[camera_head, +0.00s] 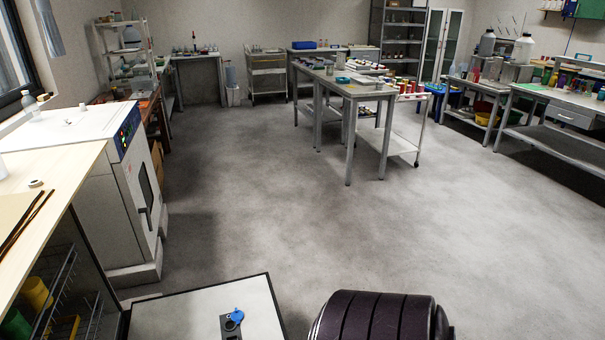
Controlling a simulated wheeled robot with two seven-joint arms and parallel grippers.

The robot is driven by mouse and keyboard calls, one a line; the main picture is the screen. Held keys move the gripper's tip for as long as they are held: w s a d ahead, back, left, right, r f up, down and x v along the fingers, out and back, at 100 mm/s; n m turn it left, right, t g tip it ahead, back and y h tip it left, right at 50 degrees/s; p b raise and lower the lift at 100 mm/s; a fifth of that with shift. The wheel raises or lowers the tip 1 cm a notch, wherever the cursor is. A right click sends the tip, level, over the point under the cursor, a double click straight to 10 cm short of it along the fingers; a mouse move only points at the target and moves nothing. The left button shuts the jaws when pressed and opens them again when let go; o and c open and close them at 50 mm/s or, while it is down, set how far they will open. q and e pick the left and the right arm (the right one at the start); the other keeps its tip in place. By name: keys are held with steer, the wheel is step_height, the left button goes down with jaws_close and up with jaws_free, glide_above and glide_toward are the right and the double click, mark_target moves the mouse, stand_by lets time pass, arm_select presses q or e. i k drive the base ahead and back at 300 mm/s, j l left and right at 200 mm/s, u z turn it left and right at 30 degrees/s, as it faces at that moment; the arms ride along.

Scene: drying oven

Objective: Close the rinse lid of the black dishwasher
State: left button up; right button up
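The black dishwasher (98,265) stands at the lower left under a light wooden counter. Its door (175,315) is folded down, with the pale inner panel facing up and a dark rim. A small dark dispenser unit (228,329) is set in that panel, partly cut off by the bottom edge. The blue rinse lid (236,316) shows at the dispenser and appears raised and tilted; its exact angle is too small to tell. Neither of my grippers is in view.
Dishwasher racks (62,285) hold a yellow cup (36,293) and other items. A white drying oven (125,190) stands just beyond the counter (50,168). The grey floor (270,220) is clear up to the centre table (345,88).

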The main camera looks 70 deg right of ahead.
mark_target(236, 316)
steer(key=z, duration=1.6)
steer(key=i+l+u, duration=0.1)
steer(key=u, duration=0.35)
